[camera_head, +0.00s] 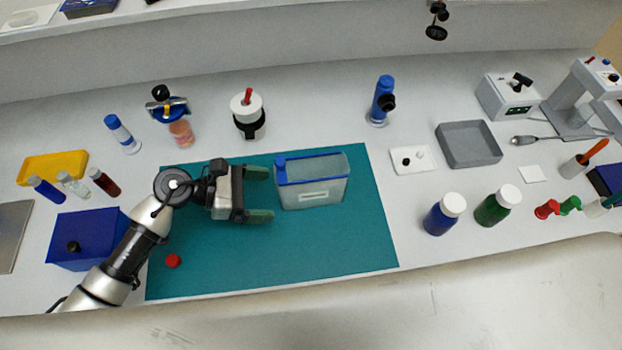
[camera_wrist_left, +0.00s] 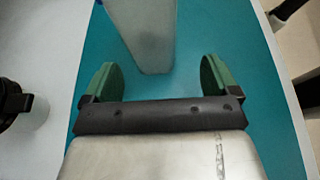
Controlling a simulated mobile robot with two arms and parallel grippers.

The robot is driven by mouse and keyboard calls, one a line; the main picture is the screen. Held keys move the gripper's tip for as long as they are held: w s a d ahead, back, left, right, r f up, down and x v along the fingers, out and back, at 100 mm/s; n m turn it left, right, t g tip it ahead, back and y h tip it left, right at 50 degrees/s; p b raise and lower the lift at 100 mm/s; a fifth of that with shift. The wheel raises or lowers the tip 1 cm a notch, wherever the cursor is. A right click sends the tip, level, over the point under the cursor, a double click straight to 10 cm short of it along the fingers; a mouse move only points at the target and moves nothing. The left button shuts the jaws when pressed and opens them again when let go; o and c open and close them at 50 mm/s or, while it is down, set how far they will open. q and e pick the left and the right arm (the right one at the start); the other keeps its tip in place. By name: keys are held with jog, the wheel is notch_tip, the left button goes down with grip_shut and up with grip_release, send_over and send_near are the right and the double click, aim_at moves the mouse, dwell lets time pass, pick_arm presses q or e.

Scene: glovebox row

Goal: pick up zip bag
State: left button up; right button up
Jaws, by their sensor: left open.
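The zip bag (camera_head: 312,183) is a translucent grey pouch with a blue strip and blue tab along its top. It is on the teal mat (camera_head: 342,246) near the middle. My left gripper (camera_head: 272,195) is open, just left of the bag, with its green fingers pointing towards it. In the left wrist view the bag (camera_wrist_left: 144,40) lies ahead of the gap between the fingers of the left gripper (camera_wrist_left: 158,78), and no contact shows. Part of the bag runs out of the top of that view. My right gripper is not in view.
A red cap (camera_head: 173,261) lies on the mat below my left arm. A blue box (camera_head: 85,238) and small vials stand at the left. A white-lidded black cup (camera_head: 248,116) stands behind the mat. Blue (camera_head: 445,214) and green (camera_head: 497,206) bottles stand right of it.

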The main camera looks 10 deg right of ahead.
aim_at(290, 193)
pick_arm(q)
jog(key=shift+d+f, duration=0.2)
jog(key=shift+d, duration=0.3)
jog(key=shift+d+f, duration=0.1)
jog(key=shift+d, duration=0.1)
jog(key=x, duration=0.4)
jog(key=shift+w+d+f, duration=0.1)
jog(key=shift+w+f, duration=0.2)
jog(key=shift+w, duration=0.1)
jog(key=shift+d+f, duration=0.1)
jog(key=shift+d, duration=0.25)
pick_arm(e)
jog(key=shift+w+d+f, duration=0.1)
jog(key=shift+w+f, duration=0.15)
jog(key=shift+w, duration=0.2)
pick_arm(q)
jog(key=shift+a, duration=0.1)
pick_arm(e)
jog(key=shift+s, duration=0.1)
pick_arm(q)
jog(key=shift+c, duration=1.3)
jog(key=c, duration=0.7)
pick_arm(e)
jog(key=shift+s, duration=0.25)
